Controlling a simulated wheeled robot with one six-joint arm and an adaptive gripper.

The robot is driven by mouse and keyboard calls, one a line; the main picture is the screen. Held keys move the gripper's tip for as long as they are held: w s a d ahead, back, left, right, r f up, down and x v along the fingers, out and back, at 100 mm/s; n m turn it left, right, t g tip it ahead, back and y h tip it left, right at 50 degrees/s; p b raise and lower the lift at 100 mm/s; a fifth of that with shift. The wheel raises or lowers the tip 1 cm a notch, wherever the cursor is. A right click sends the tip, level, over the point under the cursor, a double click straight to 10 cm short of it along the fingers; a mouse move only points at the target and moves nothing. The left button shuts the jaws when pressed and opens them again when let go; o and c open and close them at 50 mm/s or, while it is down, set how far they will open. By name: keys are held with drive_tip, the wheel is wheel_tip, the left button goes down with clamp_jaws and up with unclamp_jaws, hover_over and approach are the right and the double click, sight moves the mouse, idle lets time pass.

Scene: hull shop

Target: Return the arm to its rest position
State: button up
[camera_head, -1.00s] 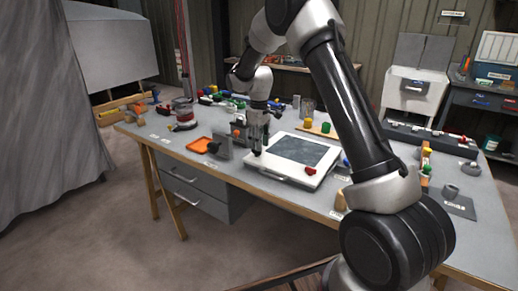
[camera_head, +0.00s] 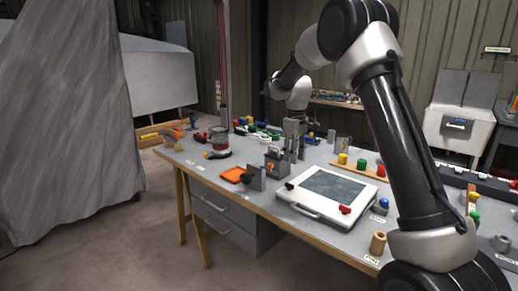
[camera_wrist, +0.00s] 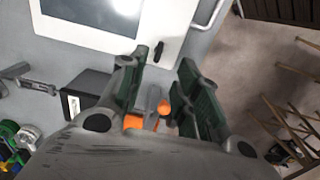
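My gripper (camera_head: 293,152) hangs over the workbench (camera_head: 235,205), beside a small dark block with an orange part (camera_head: 274,160). In the wrist view my gripper's fingers (camera_wrist: 160,85) stand apart with dark green pads. Nothing is clearly held between them. An orange part (camera_wrist: 164,108) and an orange patch (camera_wrist: 133,121) show through the gap, apparently below the fingers. My arm crosses the right side of the head view, bent over the bench.
A white case with a dark panel (camera_head: 318,215) lies in front of my gripper. Colored knobs (camera_head: 361,164) stand behind the case. A grey curtain (camera_head: 65,120) hangs at left; floor before the bench is clear.

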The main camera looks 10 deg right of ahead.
drive_tip(key=s+f+m+g, duration=0.1)
drive_tip(key=s+f+m, duration=0.15)
drive_tip(key=s, duration=0.35)
drive_tip(key=s+d+r+m+t, duration=0.1)
drive_tip(key=s+r, duration=0.3)
drive_tip(key=s, duration=0.7)
drive_tip(key=s+d+r+m+t, duration=0.2)
drive_tip(key=s+d+r, duration=0.2)
drive_tip(key=s, duration=0.8)
drive_tip(key=s+d+r+m+t, duration=0.2)
drive_tip(key=s+r, duration=0.4)
drive_tip(key=s, duration=0.6)
drive_tip(key=shift+d+r, duration=0.25)
drive_tip(key=shift+d, duration=0.35)
